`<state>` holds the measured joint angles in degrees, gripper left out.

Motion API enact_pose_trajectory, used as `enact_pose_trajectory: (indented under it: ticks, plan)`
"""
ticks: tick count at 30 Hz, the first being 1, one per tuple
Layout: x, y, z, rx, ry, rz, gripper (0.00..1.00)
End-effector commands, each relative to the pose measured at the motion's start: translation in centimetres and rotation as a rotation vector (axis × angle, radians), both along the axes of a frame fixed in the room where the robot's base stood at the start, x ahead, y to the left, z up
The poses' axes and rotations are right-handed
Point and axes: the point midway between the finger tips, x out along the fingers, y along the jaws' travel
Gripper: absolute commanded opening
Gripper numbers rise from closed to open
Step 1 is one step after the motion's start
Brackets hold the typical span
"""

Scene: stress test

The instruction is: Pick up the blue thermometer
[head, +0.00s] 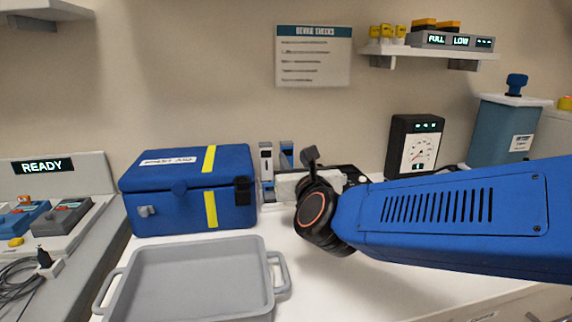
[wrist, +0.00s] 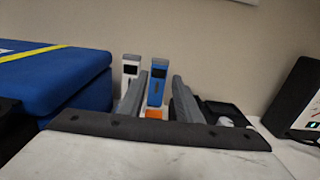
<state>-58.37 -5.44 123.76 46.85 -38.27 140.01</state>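The blue thermometer (wrist: 157,83) stands upright, with a dark display and a pale top edge. In the head view its upper part (head: 287,150) shows behind my wrist; its lower part is hidden. A white thermometer (wrist: 130,68) stands just left of it and also shows in the head view (head: 266,158). My gripper (wrist: 160,88) is open, its two grey fingers to the left and right of the blue thermometer in the wrist view. I cannot tell whether the thermometer is between the fingertips or just beyond them. I see no finger closed on it.
A blue case (head: 185,200) with yellow straps stands close on the left. A grey tray (head: 190,248) lies in front of it. An orange item (wrist: 153,113) shows low between the fingers. A dark gauge box (head: 413,143) stands to the right, and the wall is close behind.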

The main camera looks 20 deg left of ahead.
Motion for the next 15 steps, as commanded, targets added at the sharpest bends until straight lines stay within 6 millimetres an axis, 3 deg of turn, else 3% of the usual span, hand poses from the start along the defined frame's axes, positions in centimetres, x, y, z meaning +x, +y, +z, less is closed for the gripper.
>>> enact_pose_trajectory:
  ticks: [6,15]
  plan:
    - [2.6,1.6,-0.1,-0.001,0.001,0.000,0.31]
    - [3.7,2.3,-0.2,0.000,0.001,0.000,0.31]
